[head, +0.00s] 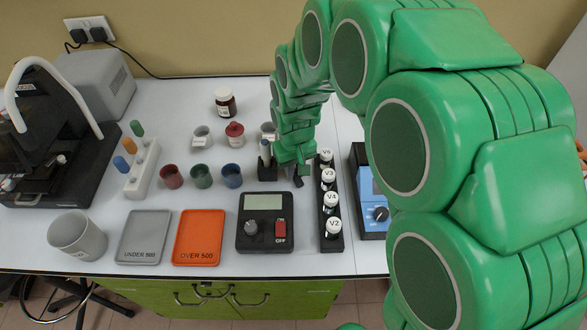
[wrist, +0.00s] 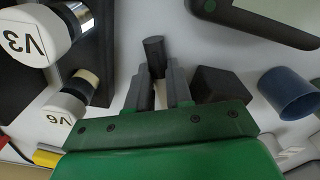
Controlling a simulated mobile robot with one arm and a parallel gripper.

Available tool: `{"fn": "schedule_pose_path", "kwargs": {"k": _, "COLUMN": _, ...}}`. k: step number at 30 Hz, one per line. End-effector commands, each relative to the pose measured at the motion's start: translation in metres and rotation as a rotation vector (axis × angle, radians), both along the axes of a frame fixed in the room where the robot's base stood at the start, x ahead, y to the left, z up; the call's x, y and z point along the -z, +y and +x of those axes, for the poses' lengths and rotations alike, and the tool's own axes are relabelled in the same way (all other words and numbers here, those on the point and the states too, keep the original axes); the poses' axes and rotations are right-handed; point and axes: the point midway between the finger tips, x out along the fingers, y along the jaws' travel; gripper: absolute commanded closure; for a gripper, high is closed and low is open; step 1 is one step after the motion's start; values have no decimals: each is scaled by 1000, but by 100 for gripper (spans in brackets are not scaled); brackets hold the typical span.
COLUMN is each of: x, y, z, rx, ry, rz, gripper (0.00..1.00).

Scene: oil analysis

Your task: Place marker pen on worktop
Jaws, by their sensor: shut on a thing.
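My gripper (head: 297,178) is low over the worktop (head: 177,112), between a black block and the row of vials. In the wrist view, its two grey fingers (wrist: 159,88) are shut on a dark cylinder, which I take to be the marker pen (wrist: 153,52). The pen's dark end sticks out past the fingertips; the rest is partly hidden between them. In the head view the pen is hard to make out. I cannot tell whether it touches the worktop.
Left of my gripper is a black block (head: 268,171), also close by in the wrist view (wrist: 222,84). Right is a black rack of labelled vials (head: 331,247). Coloured cups, including a blue one (head: 232,176), stand further left.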

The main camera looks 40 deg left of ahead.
Motion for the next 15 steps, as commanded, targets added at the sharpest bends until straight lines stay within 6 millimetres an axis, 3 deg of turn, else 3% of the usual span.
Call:
{"fn": "schedule_pose_path", "kwargs": {"k": 6, "x": -29, "y": 0, "z": 0, "rx": 2, "ry": -1, "rz": 3, "gripper": 100}}
{"fn": "schedule_pose_path", "kwargs": {"k": 15, "x": -60, "y": -22, "z": -14, "rx": 1, "ry": -2, "rz": 4, "gripper": 100}}
